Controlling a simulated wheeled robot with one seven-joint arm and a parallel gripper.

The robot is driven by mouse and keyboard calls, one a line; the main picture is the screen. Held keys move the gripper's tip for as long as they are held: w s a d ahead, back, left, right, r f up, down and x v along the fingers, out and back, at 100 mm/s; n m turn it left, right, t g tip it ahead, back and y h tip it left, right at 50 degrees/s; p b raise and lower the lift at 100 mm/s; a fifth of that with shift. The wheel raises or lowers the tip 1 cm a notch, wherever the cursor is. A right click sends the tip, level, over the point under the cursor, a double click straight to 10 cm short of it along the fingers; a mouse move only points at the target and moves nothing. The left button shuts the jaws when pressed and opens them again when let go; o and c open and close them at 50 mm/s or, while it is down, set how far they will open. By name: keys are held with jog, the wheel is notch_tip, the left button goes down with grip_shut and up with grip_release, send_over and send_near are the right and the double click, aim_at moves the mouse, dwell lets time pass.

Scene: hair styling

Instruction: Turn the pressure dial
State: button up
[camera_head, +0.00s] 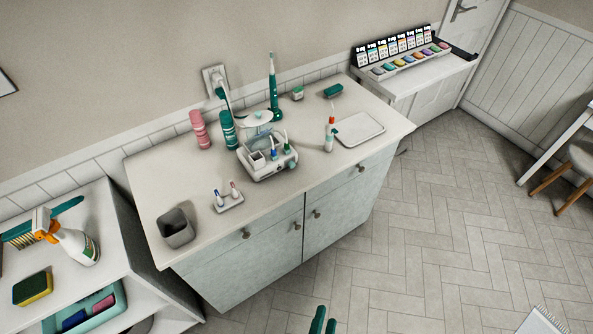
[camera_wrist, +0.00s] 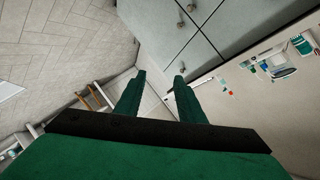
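A white countertop device (camera_head: 262,168), which looks like a water flosser base, stands near the middle of the counter. It has a clear tank on top and small brush heads or tips in its tray. A small round knob-like spot shows at its right front, too small to tell for sure as the pressure dial. My gripper (camera_head: 325,315) shows at the bottom edge of the head view, away from the counter and below it. In the wrist view my gripper (camera_wrist: 160,75) has two green fingers apart with nothing between them. The device also shows small and sideways in the wrist view (camera_wrist: 281,71).
Pink (camera_head: 201,130) and teal (camera_head: 228,130) bottles stand behind the device, with a grey cup (camera_head: 176,228), a toothbrush stand (camera_head: 228,199), a tall electric toothbrush (camera_head: 273,88) and a white tray (camera_head: 358,130) around it. The cabinet front (camera_head: 255,265) has knobs.

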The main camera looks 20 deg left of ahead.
jog(key=w+a+f+m+y, duration=0.2)
jog(key=w+f+m, duration=0.3)
jog(key=w, duration=0.5)
jog(key=m+g+y, duration=0.3)
jog(key=m+y, duration=0.9)
send_near(293, 166)
jog(key=x, duration=0.8)
jog(key=shift+f, duration=0.1)
grip_shut()
